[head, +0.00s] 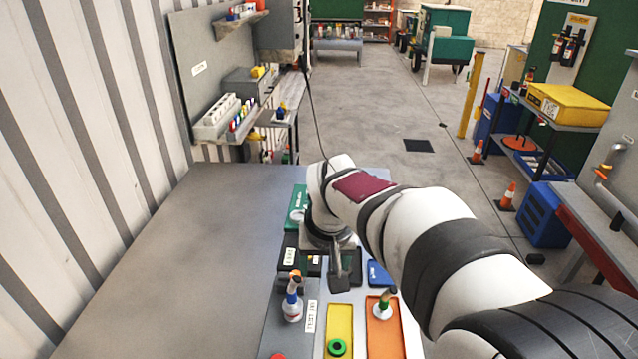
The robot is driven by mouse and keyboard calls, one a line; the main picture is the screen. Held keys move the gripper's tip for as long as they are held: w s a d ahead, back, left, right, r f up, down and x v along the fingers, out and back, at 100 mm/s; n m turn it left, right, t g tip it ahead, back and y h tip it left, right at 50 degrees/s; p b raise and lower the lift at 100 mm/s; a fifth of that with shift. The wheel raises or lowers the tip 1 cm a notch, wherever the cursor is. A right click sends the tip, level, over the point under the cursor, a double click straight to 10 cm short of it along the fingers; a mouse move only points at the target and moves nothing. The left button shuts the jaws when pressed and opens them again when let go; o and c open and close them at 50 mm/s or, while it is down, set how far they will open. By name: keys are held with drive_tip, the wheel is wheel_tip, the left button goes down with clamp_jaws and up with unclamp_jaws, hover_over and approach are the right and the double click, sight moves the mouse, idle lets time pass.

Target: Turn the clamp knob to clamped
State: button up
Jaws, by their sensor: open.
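My gripper (341,284), dark grey, hangs over the middle of the long panel on the workbench, at the end of my white and black arm. It is open; its fingertips are small here, and nothing shows held between them. I cannot pick out the clamp knob for certain; my wrist and gripper hide part of the panel. A black block with a white label (289,257) sits just left of my gripper. A green plate (297,206) with a round pale part lies behind it, partly covered by my wrist.
A blue tray (379,274) lies right. The grey bench top (190,250) leftward is bare.

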drive_tip(key=n+t, duration=0.1)
drive_tip(key=n, duration=0.1)
approach(296, 275)
drive_tip(key=x, duration=0.8)
drive_tip(key=shift+w+f, duration=0.15)
drive_tip(key=shift+f, duration=0.1)
clamp_jaws()
